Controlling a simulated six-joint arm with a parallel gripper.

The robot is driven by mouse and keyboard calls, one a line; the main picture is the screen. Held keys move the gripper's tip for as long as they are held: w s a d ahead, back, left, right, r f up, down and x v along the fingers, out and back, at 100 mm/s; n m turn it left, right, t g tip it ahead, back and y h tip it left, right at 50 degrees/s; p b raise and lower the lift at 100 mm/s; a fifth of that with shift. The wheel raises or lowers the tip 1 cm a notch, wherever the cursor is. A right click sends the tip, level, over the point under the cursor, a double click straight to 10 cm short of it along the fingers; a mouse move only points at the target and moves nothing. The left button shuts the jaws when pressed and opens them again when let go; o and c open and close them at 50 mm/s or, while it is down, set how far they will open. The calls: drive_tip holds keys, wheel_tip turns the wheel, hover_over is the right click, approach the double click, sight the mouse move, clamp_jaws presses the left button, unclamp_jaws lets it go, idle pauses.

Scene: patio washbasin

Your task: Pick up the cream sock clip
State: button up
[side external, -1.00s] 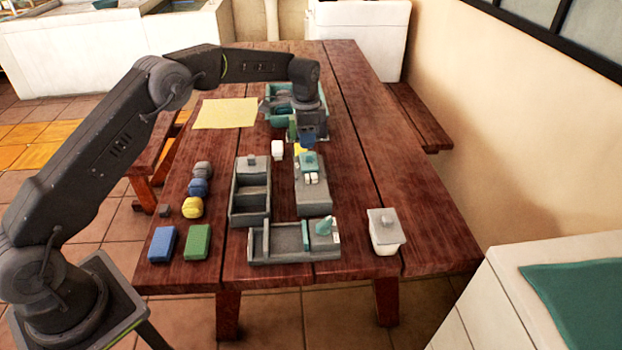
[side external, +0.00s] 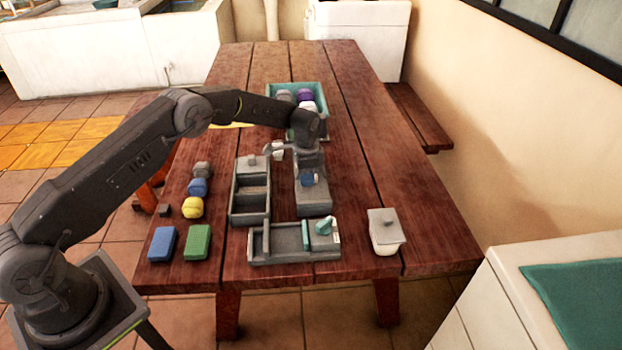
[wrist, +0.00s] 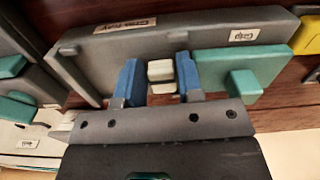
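The cream sock clip (wrist: 161,75) is a small pale block in the wrist view, lying at the long grey holder (wrist: 115,45). My gripper (wrist: 160,80) has its two blue fingers on either side of the clip, with a gap showing at each side, so it is open around it. In the side external view my gripper (side external: 311,178) is low over the grey holder (side external: 313,205) and hides the clip. A teal block (wrist: 240,68) sits just right of the right finger in the wrist view.
A grey two-part tray (side external: 249,215) stands left of the holder, and another grey tray (side external: 283,255) stands in front. A teal-rimmed crate (side external: 325,100) is behind. A lidded white tub (side external: 386,238) is at the right. Clear table lies right of the holder.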

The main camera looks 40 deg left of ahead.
drive_tip(key=shift+f, duration=0.1)
drive_tip(key=shift+c, duration=0.2)
drive_tip(key=c, duration=0.5)
